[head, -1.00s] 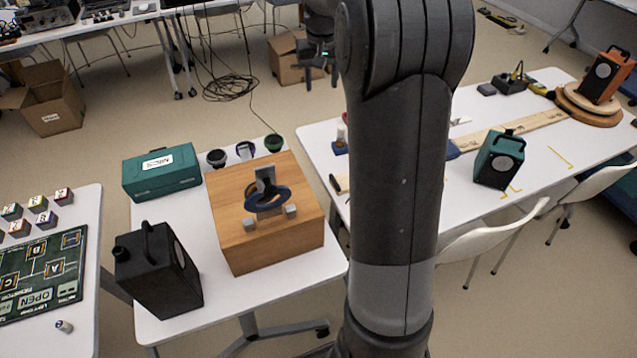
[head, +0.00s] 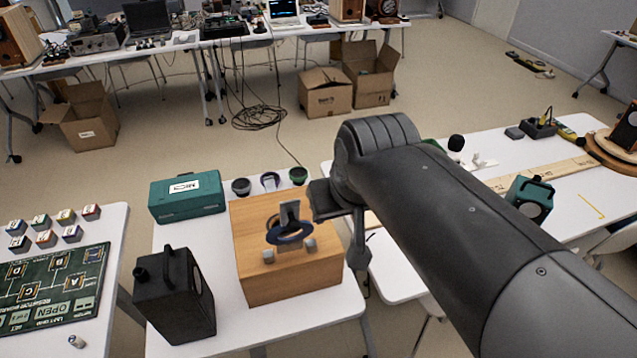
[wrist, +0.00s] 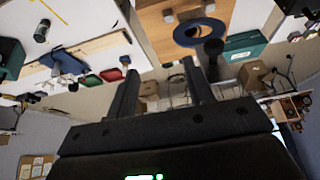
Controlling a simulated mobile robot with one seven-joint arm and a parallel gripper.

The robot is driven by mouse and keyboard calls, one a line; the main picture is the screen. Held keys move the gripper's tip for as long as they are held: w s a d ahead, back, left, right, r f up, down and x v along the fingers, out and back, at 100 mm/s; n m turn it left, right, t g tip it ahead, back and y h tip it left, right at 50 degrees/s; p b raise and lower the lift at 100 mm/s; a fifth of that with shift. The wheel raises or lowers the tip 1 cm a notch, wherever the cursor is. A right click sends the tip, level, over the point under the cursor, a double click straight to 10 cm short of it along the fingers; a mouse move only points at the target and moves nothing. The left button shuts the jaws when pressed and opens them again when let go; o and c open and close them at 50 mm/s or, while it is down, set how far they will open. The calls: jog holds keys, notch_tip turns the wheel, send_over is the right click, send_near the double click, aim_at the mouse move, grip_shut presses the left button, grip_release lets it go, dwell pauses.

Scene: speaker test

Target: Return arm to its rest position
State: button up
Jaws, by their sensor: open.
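My arm (head: 470,215) reaches from the lower right of the head view toward the middle and covers part of the right-hand table. At its far end, a dark part of the arm's end hangs beside the wooden box (head: 288,280). My gripper (wrist: 158,68) shows in the wrist view with its two dark fingers apart and nothing between them. The wrist picture looks upside down, with the tables at the top. The arm's base is out of view.
The box bears a blue ring (head: 290,232) on a stand. Open floor (head: 225,150) lies beyond.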

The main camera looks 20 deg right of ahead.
jog(key=shift+s+a+f, duration=0.15)
jog(key=shift+s+f, duration=0.25)
jog(key=shift+s, duration=0.2)
jog(key=shift+s+a+f, duration=0.1)
jog(key=shift+s+f, duration=0.25)
jog(key=shift+s, duration=0.25)
dwell(0.5)
